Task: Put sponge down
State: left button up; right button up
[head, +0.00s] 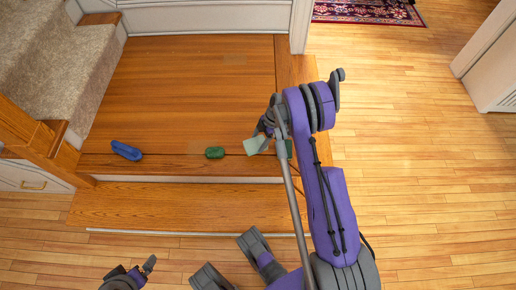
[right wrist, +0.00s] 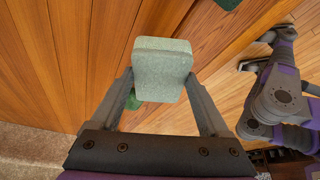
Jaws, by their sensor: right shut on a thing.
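My right gripper (head: 268,131) is shut on a pale green sponge (head: 256,145). The sponge appears over the front part of the wooden landing (head: 200,75); I cannot tell whether it touches the wood. In the right wrist view the sponge (right wrist: 162,68) sits between the two fingers, its broad face toward the camera. My left gripper (head: 148,265) is low at the left in the head view, away from the sponge, and its jaws are too small to read.
A dark green object (head: 214,153) and a blue object (head: 126,150) lie along the landing's front edge. Another green thing (head: 289,149) shows partly behind my right arm. A lower wooden step (head: 180,205) is bare. Carpeted stairs (head: 60,70) rise at the left. The landing's back is clear.

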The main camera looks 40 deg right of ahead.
aim_at(259, 147)
notch_tip(259, 147, down, 5)
jog(key=shift+f+b, duration=0.2)
jog(key=shift+b, duration=0.45)
jog(key=o, duration=1.2)
jog(key=shift+c, duration=0.2)
